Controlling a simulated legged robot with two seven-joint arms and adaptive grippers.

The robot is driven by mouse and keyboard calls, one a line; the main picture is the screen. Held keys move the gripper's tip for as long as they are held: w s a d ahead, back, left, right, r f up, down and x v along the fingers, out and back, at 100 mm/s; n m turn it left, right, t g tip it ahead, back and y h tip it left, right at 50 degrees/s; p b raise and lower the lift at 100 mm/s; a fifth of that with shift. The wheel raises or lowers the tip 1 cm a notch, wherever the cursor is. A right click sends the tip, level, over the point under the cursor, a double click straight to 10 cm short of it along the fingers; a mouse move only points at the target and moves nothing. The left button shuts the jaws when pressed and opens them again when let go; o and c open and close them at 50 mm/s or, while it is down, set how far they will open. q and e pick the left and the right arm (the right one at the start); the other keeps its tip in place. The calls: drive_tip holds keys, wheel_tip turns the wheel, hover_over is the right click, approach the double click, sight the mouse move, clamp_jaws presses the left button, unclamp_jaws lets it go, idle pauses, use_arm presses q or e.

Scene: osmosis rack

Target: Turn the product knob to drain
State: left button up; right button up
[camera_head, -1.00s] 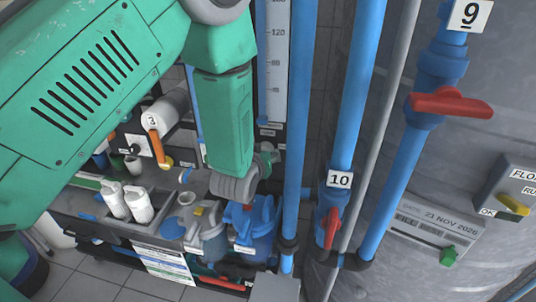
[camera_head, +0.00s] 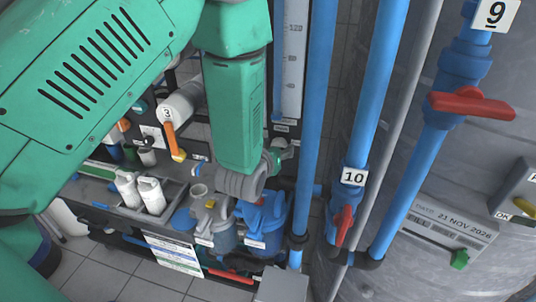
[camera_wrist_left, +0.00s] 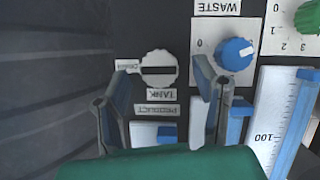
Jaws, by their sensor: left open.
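The product knob (camera_wrist_left: 158,69) is a round white knob with a dark slot lying roughly level. It shows in the left wrist view, with upside-down labels reading TANK (camera_wrist_left: 161,95), PRODUCT (camera_wrist_left: 156,110) and DRAIN (camera_wrist_left: 127,65) beside it. My left gripper (camera_wrist_left: 163,73) is open, one finger on each side of the knob with gaps between; I cannot tell how far its tips are from the panel. In the head view my green left arm reaches down to a grey wrist, and the knob and fingers are not visible. My right gripper is not in view.
A blue WASTE knob (camera_wrist_left: 235,54) is close to the right finger, with a green knob (camera_wrist_left: 308,17) beyond. Blue flow-meter parts and a scale are below it. In the head view, blue pipes (camera_head: 313,110) with red valve handles (camera_head: 472,104) stand right of my arm, before a grey tank.

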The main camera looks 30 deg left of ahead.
use_arm(q)
drive_tip(key=v, duration=0.9)
drive_tip(key=shift+s+r, duration=0.15)
drive_tip(key=shift+s, duration=0.05)
